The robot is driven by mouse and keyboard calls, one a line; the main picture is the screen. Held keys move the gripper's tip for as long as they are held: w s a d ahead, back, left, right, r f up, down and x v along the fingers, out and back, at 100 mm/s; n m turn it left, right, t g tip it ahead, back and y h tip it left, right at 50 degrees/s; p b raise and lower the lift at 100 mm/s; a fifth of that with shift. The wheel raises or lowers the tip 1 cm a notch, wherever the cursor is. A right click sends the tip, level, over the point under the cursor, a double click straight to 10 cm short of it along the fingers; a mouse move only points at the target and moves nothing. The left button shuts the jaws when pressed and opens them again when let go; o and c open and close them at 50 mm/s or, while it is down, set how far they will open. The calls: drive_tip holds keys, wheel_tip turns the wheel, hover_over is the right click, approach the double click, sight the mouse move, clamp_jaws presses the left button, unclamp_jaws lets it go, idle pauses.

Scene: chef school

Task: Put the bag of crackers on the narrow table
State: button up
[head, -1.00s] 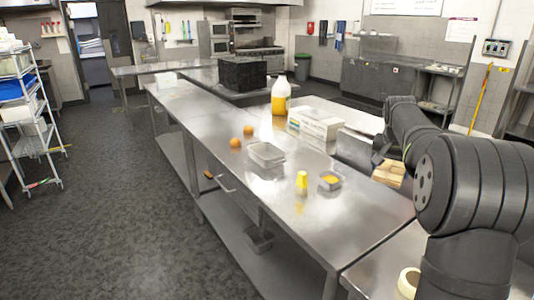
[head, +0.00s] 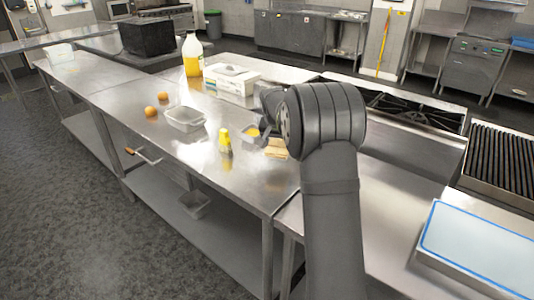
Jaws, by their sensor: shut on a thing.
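The bag of crackers (head: 278,149) is a small tan packet in the head view, just left of my arm's large dark joint. My gripper (head: 265,138) is shut on it, though the fingers are mostly hidden behind my arm. The bag appears above the right part of a long steel table (head: 199,155); I cannot tell its height above the top. Another steel table (head: 45,42), long and slim, stands at the far left. I cannot tell which one is the narrow table.
On the long table are a yellow-capped shaker (head: 225,141), a clear tray (head: 184,118), two orange balls (head: 151,111), a white box (head: 231,79) and a yellow jug (head: 192,56). A burner stove (head: 415,112), a grill (head: 500,165) and a blue-edged board (head: 480,248) stand at right.

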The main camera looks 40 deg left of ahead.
sight(270, 143)
drive_tip(key=a+f, duration=0.2)
drive_tip(key=a, duration=0.1)
drive_tip(key=shift+s+a, duration=0.1)
drive_tip(key=shift+s, duration=0.3)
drive_tip(key=shift+f, duration=2)
drive_tip(key=o, duration=1)
drive_tip(key=shift+f, duration=0.15)
drive_tip(key=v, duration=1.2)
